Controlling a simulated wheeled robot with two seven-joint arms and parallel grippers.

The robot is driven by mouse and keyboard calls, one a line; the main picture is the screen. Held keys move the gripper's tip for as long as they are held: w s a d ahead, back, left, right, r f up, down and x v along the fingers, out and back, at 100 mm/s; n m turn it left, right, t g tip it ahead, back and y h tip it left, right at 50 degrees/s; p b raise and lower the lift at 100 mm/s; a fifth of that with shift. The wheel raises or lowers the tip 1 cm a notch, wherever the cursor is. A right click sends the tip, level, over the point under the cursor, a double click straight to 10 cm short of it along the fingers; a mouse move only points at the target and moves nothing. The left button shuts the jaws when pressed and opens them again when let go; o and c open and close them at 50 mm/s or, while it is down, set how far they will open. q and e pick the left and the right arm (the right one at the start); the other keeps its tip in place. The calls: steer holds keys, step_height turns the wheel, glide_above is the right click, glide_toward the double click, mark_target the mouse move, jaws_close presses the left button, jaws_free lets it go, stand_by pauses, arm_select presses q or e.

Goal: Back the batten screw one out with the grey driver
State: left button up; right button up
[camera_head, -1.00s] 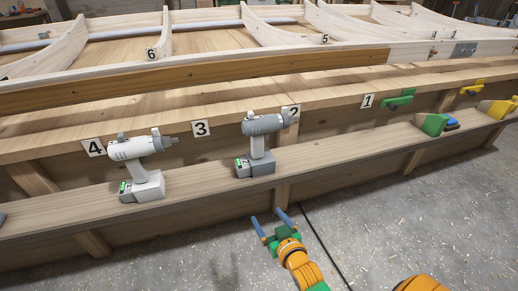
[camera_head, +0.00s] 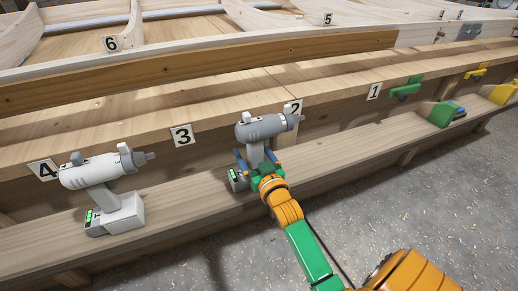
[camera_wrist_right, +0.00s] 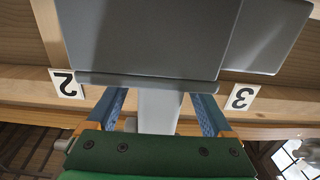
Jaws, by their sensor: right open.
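The grey driver (camera_head: 262,128) stands upright on the lower shelf under label 2, its nose pointing right. My right gripper (camera_head: 256,158) is open at its handle, one finger on each side. In the right wrist view the grey driver's handle (camera_wrist_right: 158,108) is between the two blue fingers, with gaps visible. The brown batten (camera_head: 220,62) runs along the frame above, with several small dark screw heads, one of them a screw (camera_head: 291,49) near its right part. I cannot tell which is screw one. My left gripper is not in view.
A white driver (camera_head: 92,172) stands on the shelf (camera_head: 185,200) at the left. Green (camera_head: 440,113) and yellow (camera_head: 502,93) tools sit at the right end. The shelf between the two drivers is clear. The pale timber frame lies behind the batten.

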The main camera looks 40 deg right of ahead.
steer(key=shift+w+d, duration=0.1)
steer(key=shift+w, duration=0.3)
jaws_close()
stand_by(1.0)
steer(key=shift+r, duration=0.1)
